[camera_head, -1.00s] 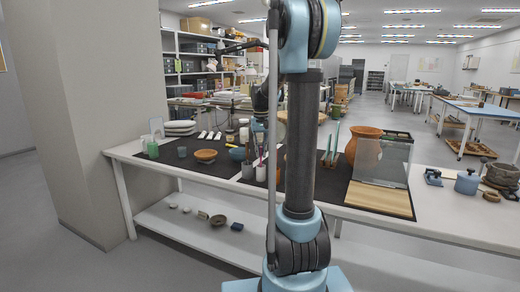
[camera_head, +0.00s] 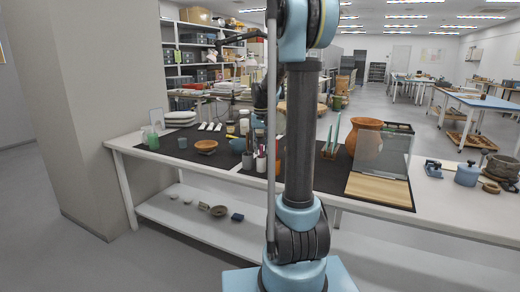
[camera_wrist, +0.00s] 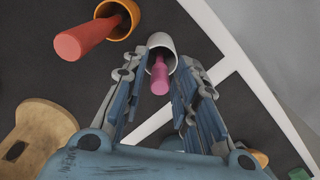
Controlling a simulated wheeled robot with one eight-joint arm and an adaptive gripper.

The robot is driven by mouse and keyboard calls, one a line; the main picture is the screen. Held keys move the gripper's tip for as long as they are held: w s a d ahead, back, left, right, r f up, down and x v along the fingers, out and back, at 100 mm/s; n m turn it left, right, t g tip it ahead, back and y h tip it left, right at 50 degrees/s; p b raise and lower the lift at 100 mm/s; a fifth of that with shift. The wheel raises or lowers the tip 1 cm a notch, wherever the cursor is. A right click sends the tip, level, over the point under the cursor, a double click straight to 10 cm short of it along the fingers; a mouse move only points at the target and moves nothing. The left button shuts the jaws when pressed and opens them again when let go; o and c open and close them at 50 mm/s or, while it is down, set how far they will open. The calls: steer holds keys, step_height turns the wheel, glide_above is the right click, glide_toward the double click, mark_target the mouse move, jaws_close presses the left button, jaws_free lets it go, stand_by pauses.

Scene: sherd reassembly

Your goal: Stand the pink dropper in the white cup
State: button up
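The pink dropper (camera_wrist: 159,76) stands with its lower end in the white cup (camera_wrist: 162,41) in the wrist view, its pink bulb sticking out of the mouth toward the camera and leaning. My gripper (camera_wrist: 161,66) is open, with one finger left and one right of the bulb. I see a gap on both sides of it; how far above the cup the fingertips are, I cannot tell. In the head view the white cup (camera_head: 261,166) stands on the bench's dark mat, and my gripper is not clearly visible there.
An orange cup (camera_wrist: 125,14) holding a red-handled thing (camera_wrist: 85,38) stands close left of the white cup. A tan wooden piece (camera_wrist: 40,130) lies at the left. In the head view, an orange bowl (camera_head: 206,146), an orange vase (camera_head: 366,137) and a clear case (camera_head: 395,155) stand on the bench.

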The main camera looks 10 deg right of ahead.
stand_by(0.3)
step_height(320, 180, up, 12)
stand_by(0.6)
stand_by(0.5)
steer(key=s+f+t, duration=0.1)
steer(key=s+f, duration=0.3)
steer(key=s, duration=0.6)
steer(key=s+f, duration=0.3)
steer(key=s, duration=0.8)
steer(key=s+f+n+t, duration=0.1)
steer(key=s+f, duration=1.3)
steer(key=f, duration=0.1)
steer(key=shift+a, duration=0.15)
